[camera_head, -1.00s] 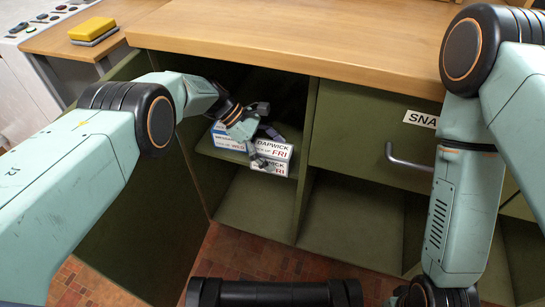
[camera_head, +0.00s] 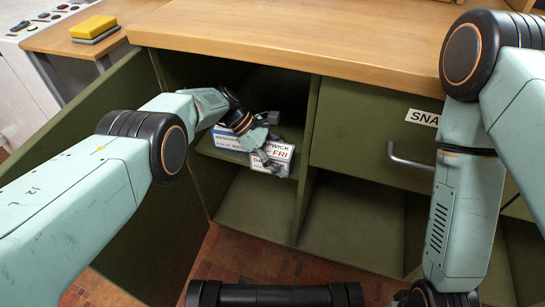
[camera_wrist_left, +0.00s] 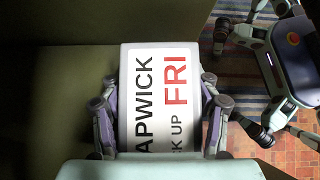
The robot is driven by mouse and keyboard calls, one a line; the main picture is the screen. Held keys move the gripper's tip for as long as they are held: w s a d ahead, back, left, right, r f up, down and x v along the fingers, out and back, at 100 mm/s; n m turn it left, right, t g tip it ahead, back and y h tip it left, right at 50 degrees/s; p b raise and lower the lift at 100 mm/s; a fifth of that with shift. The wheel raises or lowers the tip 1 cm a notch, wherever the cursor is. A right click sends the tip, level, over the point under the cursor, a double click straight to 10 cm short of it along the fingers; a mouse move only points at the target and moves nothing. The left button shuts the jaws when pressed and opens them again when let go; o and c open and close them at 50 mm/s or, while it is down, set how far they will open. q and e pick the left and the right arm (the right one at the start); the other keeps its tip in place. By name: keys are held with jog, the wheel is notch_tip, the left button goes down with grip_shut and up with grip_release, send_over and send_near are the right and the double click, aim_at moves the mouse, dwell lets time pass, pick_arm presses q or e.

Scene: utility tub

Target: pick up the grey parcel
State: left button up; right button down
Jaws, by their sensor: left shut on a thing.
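The grey parcel (camera_head: 284,151) has white labels with black letters and a red "FRI". It is tilted at the front of the cubby's upper shelf. Its labelled face fills the middle of the left wrist view (camera_wrist_left: 165,70), with my fingers along both sides. My left gripper (camera_head: 265,140) is shut on the parcel and hides part of it in the head view. I cannot tell whether its lower edge still touches the shelf. My right arm shows at the right of the head view, but its gripper is out of view.
A parcel with a blue-lettered label (camera_head: 229,137) stands on the shelf (camera_head: 222,154), just left of the grey one. A divider (camera_head: 308,150) bounds the cubby on the right, and the worktop (camera_head: 300,45) overhangs it. The lower compartments are empty where visible.

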aim_at(282, 158)
pick_arm(q)
jog(key=c, duration=0.5)
jog(key=shift+w+r+p, duration=0.1)
jog(key=shift+r+p, duration=0.35)
jog(key=shift+r, duration=0.05)
jog(key=shift+c, duration=0.2)
notch_tip(282, 158, up, 2)
jog(key=shift+r+p, duration=0.15)
jog(key=shift+p, duration=0.6)
jog(key=s+p, duration=0.1)
jog(key=p, duration=0.1)
jog(key=s+p, duration=0.2)
jog(key=shift+s+a+r+p, duration=0.1)
jog(key=shift+s+r+p, duration=0.1)
jog(key=shift+r+p, duration=0.2)
jog(key=s+p, duration=0.3)
jog(key=s, duration=0.3)
jog(key=s+p, duration=0.4)
jog(key=s, duration=0.3)
jog(key=shift+s+a+f, duration=0.2)
jog(key=shift+s+f, duration=0.2)
jog(key=shift+s, duration=0.45)
